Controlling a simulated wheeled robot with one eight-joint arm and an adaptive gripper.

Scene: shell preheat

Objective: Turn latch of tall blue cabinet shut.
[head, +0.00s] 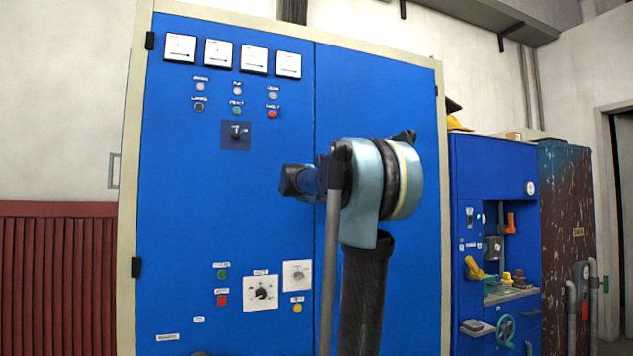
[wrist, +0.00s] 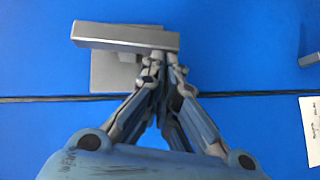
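The tall blue cabinet (head: 225,220) fills the middle of the head view, with a vertical seam between its two door panels. In the wrist view, the latch (wrist: 125,38) is a grey bar on a square grey plate (wrist: 112,72) just beside the dark seam (wrist: 50,99). The bar lies nearly along the seam, slightly tilted. My gripper (wrist: 165,62) has its fingers drawn nearly together, tips at the bar's lower side near its right end. Contact cannot be told. The bar does not appear to be between the fingers. In the head view my arm hides the latch and fingertips.
Meters, buttons and knobs sit on the cabinet's left panel, including a rotary switch (head: 236,133) and a lower dial (head: 261,293). A smaller blue cabinet (head: 495,165) with a handwheel (head: 504,331) stands at right, beside a rusty locker (head: 567,220).

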